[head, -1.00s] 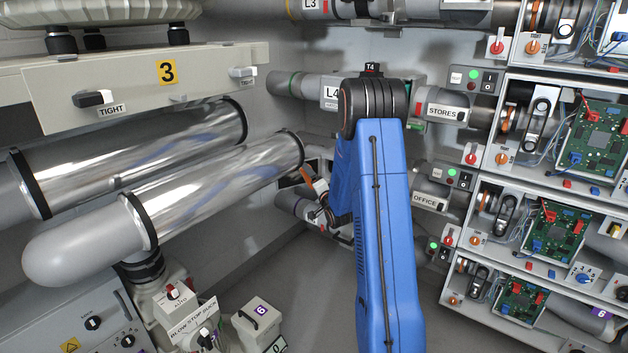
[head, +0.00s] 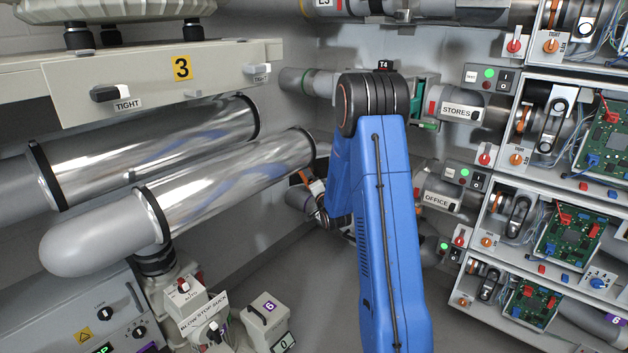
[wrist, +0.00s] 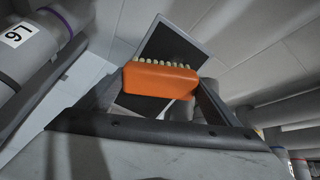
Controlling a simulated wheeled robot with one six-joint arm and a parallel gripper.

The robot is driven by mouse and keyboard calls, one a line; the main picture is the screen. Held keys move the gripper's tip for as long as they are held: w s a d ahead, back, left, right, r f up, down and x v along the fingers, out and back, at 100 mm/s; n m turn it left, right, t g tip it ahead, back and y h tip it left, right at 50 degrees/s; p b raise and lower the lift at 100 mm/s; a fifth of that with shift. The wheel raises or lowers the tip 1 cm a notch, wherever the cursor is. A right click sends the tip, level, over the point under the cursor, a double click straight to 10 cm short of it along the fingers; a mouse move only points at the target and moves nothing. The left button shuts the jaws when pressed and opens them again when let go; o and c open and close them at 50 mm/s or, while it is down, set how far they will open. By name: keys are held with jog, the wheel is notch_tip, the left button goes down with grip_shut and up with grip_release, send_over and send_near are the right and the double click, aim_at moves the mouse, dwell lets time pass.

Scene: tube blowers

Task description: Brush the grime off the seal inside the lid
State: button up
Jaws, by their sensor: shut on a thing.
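My gripper (wrist: 157,92) is shut on an orange brush (wrist: 160,80) with a row of pale bristles, which point up and away in the wrist view. Just beyond the bristles is a tilted dark square panel with a pale edge (wrist: 176,46); it may be the lid. I cannot tell whether the bristles touch it, and no grime or seal can be made out. In the head view my gripper is small and partly hidden by my blue arm, beside the end of the lower shiny tube. A small dark panel (head: 298,179) shows there too.
Two shiny tubes (head: 230,178) run along the left, under a beige box marked 3 (head: 182,68). Racks with circuit boards (head: 568,235) and pipes labelled STORES (head: 461,111) and OFFICE (head: 438,200) stand on the right.

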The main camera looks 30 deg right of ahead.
jog(key=shift+a+r, duration=0.65)
jog(key=shift+a, duration=1.25)
jog(key=shift+s+d+f, duration=0.1)
jog(key=shift+d, duration=1.65)
jog(key=shift+s+d, duration=0.1)
jog(key=shift+d, duration=1.65)
jog(key=shift+s+d, duration=0.1)
jog(key=shift+d, duration=1.9)
jog(key=shift+a, duration=0.15)
jog(key=shift+a, duration=1.75)
jog(key=w+a, duration=0.1)
jog(key=a, duration=0.6)
